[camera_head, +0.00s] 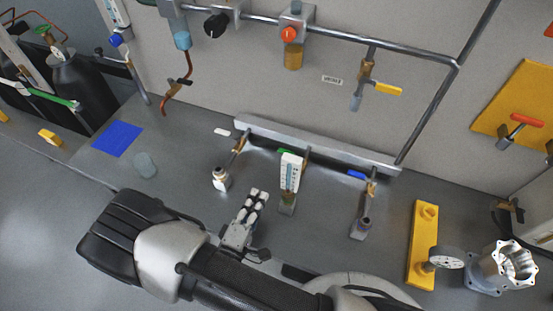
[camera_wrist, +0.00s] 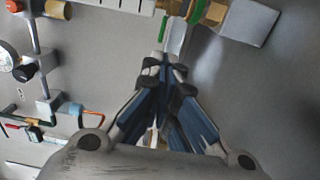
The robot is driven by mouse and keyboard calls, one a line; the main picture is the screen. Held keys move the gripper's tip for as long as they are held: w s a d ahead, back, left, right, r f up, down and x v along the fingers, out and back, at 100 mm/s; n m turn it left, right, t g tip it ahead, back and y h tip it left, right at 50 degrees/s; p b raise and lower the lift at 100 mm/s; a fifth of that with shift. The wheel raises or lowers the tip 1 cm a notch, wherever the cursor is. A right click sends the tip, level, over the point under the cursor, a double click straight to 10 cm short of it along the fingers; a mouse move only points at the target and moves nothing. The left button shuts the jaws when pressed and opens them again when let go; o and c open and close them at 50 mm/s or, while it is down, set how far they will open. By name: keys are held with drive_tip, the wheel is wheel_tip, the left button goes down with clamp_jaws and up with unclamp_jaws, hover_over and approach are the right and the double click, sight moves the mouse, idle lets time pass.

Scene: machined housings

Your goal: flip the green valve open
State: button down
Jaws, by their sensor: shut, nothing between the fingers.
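A green valve handle (camera_head: 284,151) shows as a small patch on the grey manifold, in the head view's middle. A white indicator with a blue scale (camera_head: 290,172) hides most of it. My gripper (camera_head: 260,193) is shut and empty, below and left of that indicator and apart from the handle in the head view. In the wrist view, my shut fingertips (camera_wrist: 163,62) point up toward a green strip (camera_wrist: 161,32) beside a pale grey part. The strip lies just beyond the tips; I cannot tell whether they touch.
The manifold (camera_head: 340,155) also carries a blue-handled valve (camera_head: 357,175) at right and a brass fitting (camera_head: 240,144) at left. A pipe (camera_head: 340,37) crosses the wall above. A yellow plate (camera_head: 423,250) and a metal housing (camera_head: 505,266) stand right.

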drive_tip(key=b+x, duration=0.1)
drive_tip(key=x, duration=1.3)
drive_tip(key=shift+b, duration=0.35)
drive_tip(key=shift+w+f+h, duration=0.1)
drive_tip(key=shift+w+h, duration=0.05)
drive_tip(key=shift+h, duration=0.15)
